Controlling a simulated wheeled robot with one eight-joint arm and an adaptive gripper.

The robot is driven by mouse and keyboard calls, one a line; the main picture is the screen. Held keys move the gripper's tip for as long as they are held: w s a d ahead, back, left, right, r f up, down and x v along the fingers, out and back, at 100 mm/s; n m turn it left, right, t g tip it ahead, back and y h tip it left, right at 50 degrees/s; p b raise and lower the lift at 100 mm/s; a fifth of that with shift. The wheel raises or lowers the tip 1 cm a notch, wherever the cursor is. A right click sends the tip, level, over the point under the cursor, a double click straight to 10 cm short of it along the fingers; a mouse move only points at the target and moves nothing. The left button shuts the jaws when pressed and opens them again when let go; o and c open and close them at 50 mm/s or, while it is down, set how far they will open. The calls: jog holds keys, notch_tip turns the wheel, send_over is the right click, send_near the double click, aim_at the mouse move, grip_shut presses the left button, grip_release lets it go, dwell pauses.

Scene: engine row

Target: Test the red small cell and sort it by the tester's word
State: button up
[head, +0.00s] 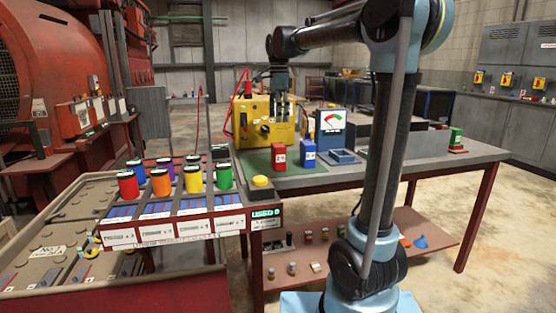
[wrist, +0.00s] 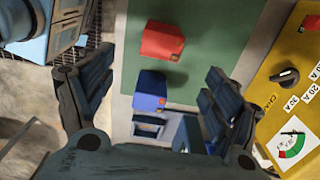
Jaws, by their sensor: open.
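The red small cell (head: 279,157) stands upright on the green mat (head: 253,160) on the bench. It also shows in the wrist view (wrist: 162,40), beyond the blue small cell (wrist: 150,88). The blue cell (head: 308,155) stands just right of the red one in the head view. The dial's word is too small to read. My gripper (head: 282,105) is open and empty above the cells, in front of the tester. In the wrist view its fingers (wrist: 157,72) spread either side of the blue cell.
A grey-blue cradle (head: 344,157) sits right of the blue cell. A yellow button (head: 261,182) is at the bench's front left. A rack of coloured cylinders (head: 160,182) stands at the left, with a green-lit "USED" sign (head: 264,213).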

aim_at(279, 144)
notch_tip(279, 144, down, 9)
jog(key=shift+f, duration=0.2)
jog(key=shift+w+f, duration=0.2)
jog(key=shift+f, duration=2.4)
jog(key=c, duration=1.8)
